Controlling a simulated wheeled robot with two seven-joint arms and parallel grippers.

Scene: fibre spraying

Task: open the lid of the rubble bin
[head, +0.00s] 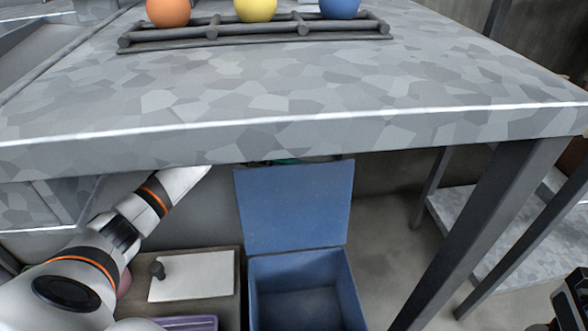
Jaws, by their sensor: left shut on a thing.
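The rubble bin (306,300) is a blue open-topped box under the grey table. Its blue lid (292,210) stands up at the back, swung open, and the empty-looking inside shows. My left arm comes in from the left and reaches up under the table edge. The table's front hides most of my left gripper (268,163); only a small dark part shows at the lid's top edge, where it is shut on the lid. A black part at the lower right edge may belong to my right arm; its jaws cannot be made out.
The grey table (330,95) spans above the bin, with a dark rack (255,33) holding orange, yellow and blue balls. A box with a white panel (192,275) stands left of the bin. A table leg (480,235) stands to the right.

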